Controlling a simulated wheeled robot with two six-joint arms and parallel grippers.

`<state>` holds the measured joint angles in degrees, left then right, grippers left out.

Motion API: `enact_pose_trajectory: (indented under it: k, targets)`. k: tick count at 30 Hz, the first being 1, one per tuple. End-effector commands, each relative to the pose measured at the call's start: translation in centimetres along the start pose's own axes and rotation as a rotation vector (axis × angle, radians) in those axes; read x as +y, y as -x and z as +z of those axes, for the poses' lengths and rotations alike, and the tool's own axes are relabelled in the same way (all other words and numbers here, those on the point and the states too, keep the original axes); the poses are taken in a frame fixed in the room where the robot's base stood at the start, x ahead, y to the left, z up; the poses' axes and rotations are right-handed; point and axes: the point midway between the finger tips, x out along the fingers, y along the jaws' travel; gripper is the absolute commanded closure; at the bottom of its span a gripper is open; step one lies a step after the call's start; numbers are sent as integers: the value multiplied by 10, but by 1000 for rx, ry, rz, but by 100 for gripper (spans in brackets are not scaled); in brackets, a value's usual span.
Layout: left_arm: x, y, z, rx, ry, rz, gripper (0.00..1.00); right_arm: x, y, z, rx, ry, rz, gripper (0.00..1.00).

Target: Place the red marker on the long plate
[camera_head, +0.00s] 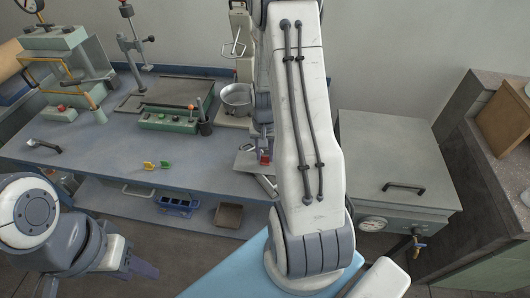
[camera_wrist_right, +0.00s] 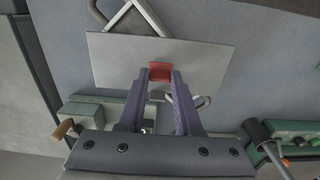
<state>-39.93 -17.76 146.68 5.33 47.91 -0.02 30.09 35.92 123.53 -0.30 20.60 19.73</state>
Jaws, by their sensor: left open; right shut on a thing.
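The red marker (camera_wrist_right: 160,72) is a small red block between the fingertips of my right gripper (camera_wrist_right: 158,84), which is shut on it. It also shows as a red spot in the head view (camera_head: 264,159), beside my right arm. The long plate (camera_wrist_right: 205,65) is a flat light grey rectangle behind the marker in the right wrist view. The marker overlaps the plate's middle there; I cannot tell whether they touch. In the head view the plate (camera_head: 243,162) is partly hidden by my right arm. My left gripper (camera_head: 143,268) is open and empty, away from the bench at the lower left.
A yellow marker (camera_head: 149,166) and a green marker (camera_head: 165,165) stand on the bench (camera_head: 95,150). A grey cabinet (camera_head: 385,150) is at right. The bench's front middle is mostly clear.

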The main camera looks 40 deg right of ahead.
Motion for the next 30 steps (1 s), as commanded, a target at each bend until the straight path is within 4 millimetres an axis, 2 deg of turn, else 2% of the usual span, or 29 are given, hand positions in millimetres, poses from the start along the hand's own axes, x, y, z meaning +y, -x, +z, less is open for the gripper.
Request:
enact_pose_trajectory:
  k: [8, 9, 10, 11, 19, 23, 26, 30]
  targets:
    - [0, -4, 0, 0, 0, 0, 55, 0, -4, 0, 0, 0, 0, 100]
    - [0, -2, 0, 0, 0, 0, 55, 0, -3, 0, 1, 0, 0, 52]
    - [0, -2, 0, 0, 0, 0, 55, 0, -3, 0, 1, 0, 0, 40]
    - [0, -2, 0, 0, 0, 0, 55, 0, -3, 0, 1, 0, 0, 37]
    - [0, -2, 0, 0, 0, 0, 55, 0, -2, 0, 1, 0, 0, 37]
    - [0, 0, 0, 0, 0, 0, 55, 0, 5, -1, 4, 0, -1, 37]
    - [0, -3, 0, 0, 0, 0, 55, -1, 18, -2, 7, 1, -3, 37]
    - [0, -6, 0, 0, 0, 0, 55, -1, 48, -2, 9, 1, -3, 37]
